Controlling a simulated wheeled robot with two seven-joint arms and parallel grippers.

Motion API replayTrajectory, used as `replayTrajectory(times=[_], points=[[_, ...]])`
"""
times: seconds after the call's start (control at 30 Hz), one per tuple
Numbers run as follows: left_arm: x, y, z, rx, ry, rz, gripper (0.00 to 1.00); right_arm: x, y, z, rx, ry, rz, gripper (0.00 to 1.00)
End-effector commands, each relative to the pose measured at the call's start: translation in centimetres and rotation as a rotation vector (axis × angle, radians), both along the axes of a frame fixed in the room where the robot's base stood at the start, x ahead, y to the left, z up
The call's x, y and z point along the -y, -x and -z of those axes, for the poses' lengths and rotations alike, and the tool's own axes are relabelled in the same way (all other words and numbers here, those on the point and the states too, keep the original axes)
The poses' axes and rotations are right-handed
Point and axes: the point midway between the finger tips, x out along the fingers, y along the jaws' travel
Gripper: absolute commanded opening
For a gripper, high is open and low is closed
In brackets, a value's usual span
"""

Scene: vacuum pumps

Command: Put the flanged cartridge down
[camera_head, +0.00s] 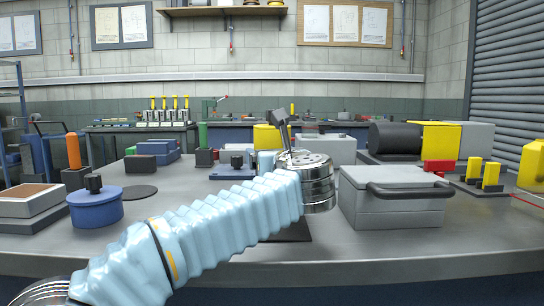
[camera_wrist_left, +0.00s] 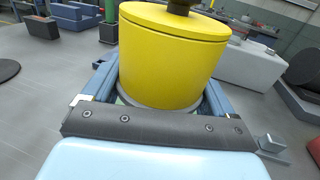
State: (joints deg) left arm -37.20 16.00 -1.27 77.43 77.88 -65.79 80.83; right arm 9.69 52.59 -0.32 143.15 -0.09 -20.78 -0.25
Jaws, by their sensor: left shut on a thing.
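The flanged cartridge appears to be the yellow cylinder (camera_wrist_left: 172,55) with a dark knob on top, close up in the left wrist view. My left gripper (camera_wrist_left: 163,92) is shut on it, with a blue finger on each side of its lower body. A pale rim shows at the cylinder's base. In the head view the yellow cylinder (camera_head: 268,138) shows partly behind my left wrist, above the grey bench. Its underside is hidden, so I cannot tell whether it touches the bench. My right gripper is not in view.
The grey bench (camera_head: 400,243) holds a grey case with a dark handle (camera_head: 393,197) right of my wrist. A dark mat (camera_head: 292,232) lies partly hidden below my wrist.

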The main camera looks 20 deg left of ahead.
Motion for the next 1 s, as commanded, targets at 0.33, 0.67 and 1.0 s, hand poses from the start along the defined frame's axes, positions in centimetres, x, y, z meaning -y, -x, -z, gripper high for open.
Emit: replayTrajectory(times=[0.33,0.67,1.0], points=[[0.0,0.0,0.2,-0.003,0.001,0.000,1.00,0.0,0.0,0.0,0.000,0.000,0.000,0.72],[2.8,4.6,0.2,0.001,0.000,0.005,1.00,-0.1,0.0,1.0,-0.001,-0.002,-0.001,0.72],[6.3,10.8,0.0,0.002,0.000,0.003,1.00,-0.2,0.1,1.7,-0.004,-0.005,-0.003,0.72]])
